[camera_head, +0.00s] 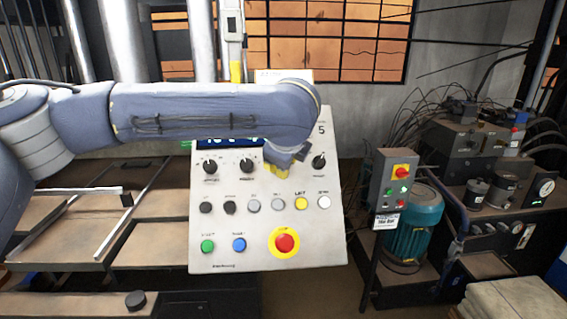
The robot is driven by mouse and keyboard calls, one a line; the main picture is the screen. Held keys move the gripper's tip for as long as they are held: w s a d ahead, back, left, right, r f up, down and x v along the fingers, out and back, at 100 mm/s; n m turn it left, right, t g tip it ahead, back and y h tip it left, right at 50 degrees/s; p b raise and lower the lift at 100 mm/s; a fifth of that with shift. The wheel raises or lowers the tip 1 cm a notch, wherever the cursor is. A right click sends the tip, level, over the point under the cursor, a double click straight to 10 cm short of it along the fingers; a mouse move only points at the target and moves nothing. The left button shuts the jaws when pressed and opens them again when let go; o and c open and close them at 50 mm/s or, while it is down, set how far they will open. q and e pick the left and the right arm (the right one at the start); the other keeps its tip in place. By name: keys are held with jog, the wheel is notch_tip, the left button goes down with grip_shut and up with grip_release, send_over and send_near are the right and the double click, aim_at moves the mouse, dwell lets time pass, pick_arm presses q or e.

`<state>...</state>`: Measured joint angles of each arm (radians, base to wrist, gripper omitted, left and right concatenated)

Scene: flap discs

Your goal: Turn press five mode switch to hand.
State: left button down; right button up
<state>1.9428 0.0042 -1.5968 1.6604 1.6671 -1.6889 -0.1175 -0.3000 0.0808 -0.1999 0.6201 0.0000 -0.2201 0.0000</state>
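The press five control panel (265,255) is a light grey sloped box with a "5" at its upper right. Black rotary switches sit in its upper row: two at the left (210,166) (247,166) and one at the right (319,162). Their labels are too small to read, so I cannot tell which is the mode switch. My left arm crosses the panel's top from the left. My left gripper (279,165), dark with yellow parts, is in front of the upper row, between the second and right switches, hiding that spot. Its opening and any contact are unclear. My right gripper is out of view.
Below the switches are a row of small round buttons, a green button (208,246), a blue button (239,245) and a red emergency stop (285,243) on yellow. A smaller grey switch box (394,185) on a post and a teal motor (415,225) stand at the right.

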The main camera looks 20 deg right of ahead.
pick_arm(q)
jog(key=shift+s+d+f, duration=0.15)
jog(key=c, duration=1.4)
grip_release()
jog(key=o, duration=0.3)
jog(key=shift+r, duration=0.2)
jog(key=v, duration=1.1)
jog(key=shift+s+r, duration=0.25)
jog(key=shift+r, duration=0.05)
